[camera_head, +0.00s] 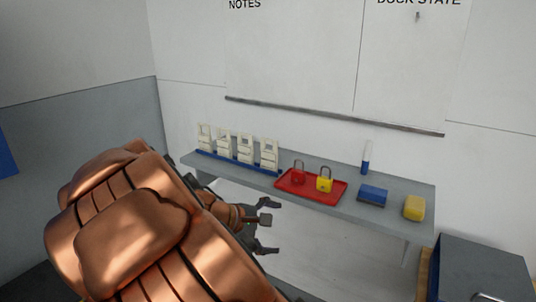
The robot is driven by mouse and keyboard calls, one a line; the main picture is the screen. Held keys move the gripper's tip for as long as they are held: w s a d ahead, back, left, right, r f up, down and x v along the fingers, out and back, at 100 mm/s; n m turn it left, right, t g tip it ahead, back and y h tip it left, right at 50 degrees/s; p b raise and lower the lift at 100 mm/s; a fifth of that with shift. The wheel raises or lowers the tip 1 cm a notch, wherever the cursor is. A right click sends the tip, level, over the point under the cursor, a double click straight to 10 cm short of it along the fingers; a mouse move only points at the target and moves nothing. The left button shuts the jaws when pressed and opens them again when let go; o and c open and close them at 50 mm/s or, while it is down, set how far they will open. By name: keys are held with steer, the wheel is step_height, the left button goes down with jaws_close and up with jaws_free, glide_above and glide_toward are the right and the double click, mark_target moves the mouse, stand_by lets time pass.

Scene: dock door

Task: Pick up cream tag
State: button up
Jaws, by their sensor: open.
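Several cream tags stand upright in a row in a blue holder (240,163) on the left part of a grey wall shelf. One cream tag (268,154) is at the row's right end and another (205,136) is at its left end. Which of them the task means, I cannot tell. My gripper (268,227) is open, with its dark fingers spread and nothing between them. In the picture it is below and to the right of the tags, in front of the shelf and apart from them. My copper-coloured arm fills the lower left.
A red tray (318,196) on the shelf holds a red padlock (298,176) and a yellow padlock (324,184). To its right are a blue marker (365,160), a blue block (372,196) and a yellow sponge-like block (414,207). A dark grey cabinet (485,265) stands lower right.

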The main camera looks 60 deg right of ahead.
mark_target(268, 155)
steer(key=w+d+r+n+t+h+p, duration=0.1)
steer(key=w+d+r+n+h+p, duration=0.15)
steer(key=w+d+r+n, duration=0.35)
steer(key=w+d+r+n+h+p, duration=0.15)
steer(key=w+d+h, duration=0.25)
steer(key=d, duration=0.4)
steer(key=w+d+f+n+t, duration=0.1)
steer(key=w+n, duration=0.2)
steer(key=w+d+f+n+t+h+p, duration=0.1)
steer(key=w+d+n+t, duration=0.1)
steer(key=w, duration=0.1)
steer(key=w+d+f+n+t, duration=0.1)
steer(key=w+d+f+n, duration=0.1)
steer(key=w+n, duration=0.1)
steer(key=shift+w+n+t+p, duration=0.1)
steer(key=shift+n+t+p, duration=0.2)
steer(key=shift+n+p, duration=0.05)
steer(key=shift+d+p, duration=0.3)
steer(key=shift+d, duration=0.95)
steer(key=d+p, duration=0.1)
steer(key=d, duration=0.2)
steer(key=shift+s+d+r+p, duration=0.1)
steer(key=shift+s+d+p, duration=0.1)
steer(key=shift+d+p, duration=0.2)
steer(key=shift+w+d, duration=0.1)
steer(key=shift+d, duration=0.65)
steer(key=c, duration=1.2)
